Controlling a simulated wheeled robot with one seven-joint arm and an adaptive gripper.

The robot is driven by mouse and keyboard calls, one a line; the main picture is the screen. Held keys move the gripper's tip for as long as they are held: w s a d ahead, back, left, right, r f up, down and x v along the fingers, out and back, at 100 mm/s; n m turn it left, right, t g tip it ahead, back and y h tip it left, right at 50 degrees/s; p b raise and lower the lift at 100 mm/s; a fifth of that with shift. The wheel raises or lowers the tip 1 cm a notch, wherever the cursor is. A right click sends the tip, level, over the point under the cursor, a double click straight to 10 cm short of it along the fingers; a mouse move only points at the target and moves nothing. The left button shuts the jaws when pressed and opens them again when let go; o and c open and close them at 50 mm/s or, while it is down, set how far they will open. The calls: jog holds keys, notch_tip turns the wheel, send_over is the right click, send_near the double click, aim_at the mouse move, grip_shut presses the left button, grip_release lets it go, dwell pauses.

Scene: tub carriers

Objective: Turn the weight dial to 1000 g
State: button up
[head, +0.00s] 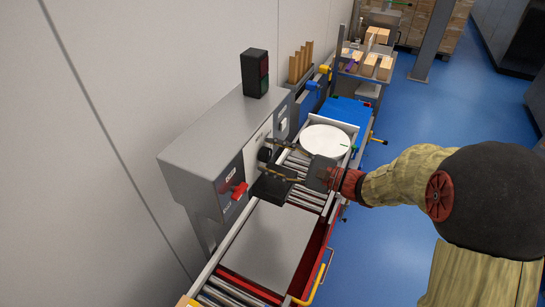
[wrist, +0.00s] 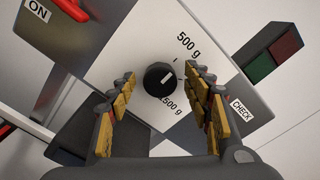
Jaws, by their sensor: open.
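The weight dial (wrist: 160,79) is a round black knob on a white panel (wrist: 130,60) in the wrist view. Its short white mark points up and right in the picture. A "500 g" label stands above right of it; a lower label reads "500 g", its start possibly covered. No 1000 g label is readable. My gripper (wrist: 161,84) is open, one yellow-padded finger on each side of the dial, with gaps visible between them and the knob. In the head view my gripper (head: 264,159) is at the front of the grey cabinet (head: 215,130); the dial cannot be made out there.
A red lever (head: 239,190) sits on the cabinet front, left of my gripper. A "CHECK" label (wrist: 241,107) is right of the dial. A red and green lamp box (head: 255,73) stands on top. Below are a roller conveyor, a red tub (head: 318,255) and a round white plate (head: 325,140).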

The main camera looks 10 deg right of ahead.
jog(key=c, duration=1.1)
jog(key=shift+c, duration=0.2)
